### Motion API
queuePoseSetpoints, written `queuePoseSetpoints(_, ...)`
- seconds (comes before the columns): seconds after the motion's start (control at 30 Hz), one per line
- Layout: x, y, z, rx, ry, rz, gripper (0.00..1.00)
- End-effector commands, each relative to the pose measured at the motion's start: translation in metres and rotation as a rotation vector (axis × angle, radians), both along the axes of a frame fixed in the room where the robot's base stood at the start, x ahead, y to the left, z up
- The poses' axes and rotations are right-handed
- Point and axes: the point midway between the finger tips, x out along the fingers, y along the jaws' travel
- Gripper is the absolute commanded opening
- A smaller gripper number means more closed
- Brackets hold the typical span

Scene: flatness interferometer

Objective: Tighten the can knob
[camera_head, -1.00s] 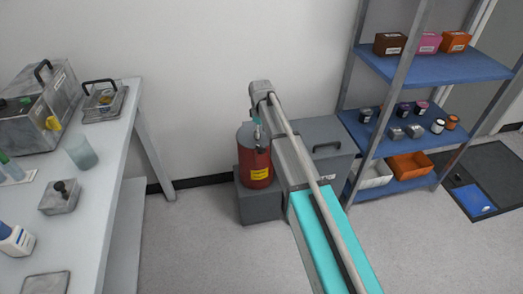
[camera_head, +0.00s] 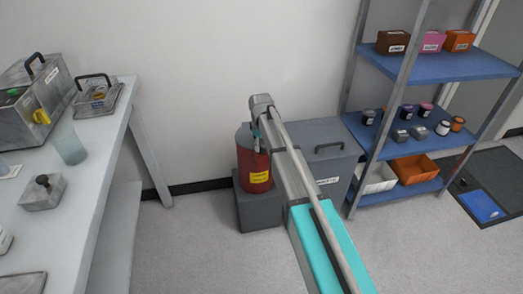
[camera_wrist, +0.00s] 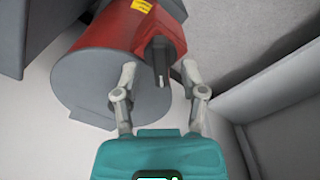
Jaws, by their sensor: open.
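The red can (camera_head: 253,175) with a grey lid and yellow label stands on a dark grey block near the wall. In the wrist view the can (camera_wrist: 108,30) appears tilted, with its round grey lid (camera_wrist: 90,82) facing the camera. A black knob (camera_wrist: 158,55) sticks out at the can's rim. My gripper (camera_wrist: 159,68) is open, with one finger on each side of the knob's lower end. I cannot tell whether either finger touches it. In the head view my gripper (camera_head: 257,136) is small at the can's top and partly hidden by my arm; the knob is not clear there.
The dark grey block (camera_head: 258,213) carries the can. A grey handled box (camera_head: 333,170) stands right of it, behind my arm. A blue-shelved rack (camera_head: 440,68) is at right. A white bench (camera_head: 85,195) with instruments is at left. Floor between bench and block is clear.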

Motion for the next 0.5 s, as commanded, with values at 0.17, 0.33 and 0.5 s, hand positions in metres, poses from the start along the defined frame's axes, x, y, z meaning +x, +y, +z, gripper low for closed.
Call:
queuePoseSetpoints(0.17,-0.0001,-0.0001,-0.008,0.0,0.0,0.0,0.54)
queuePoseSetpoints(0.33,0.0,0.0,-0.0088,0.0,0.0,0.0,0.54)
queuePoseSetpoints(0.5,-0.0001,-0.0001,-0.0085,0.0,0.0,0.0,0.54)
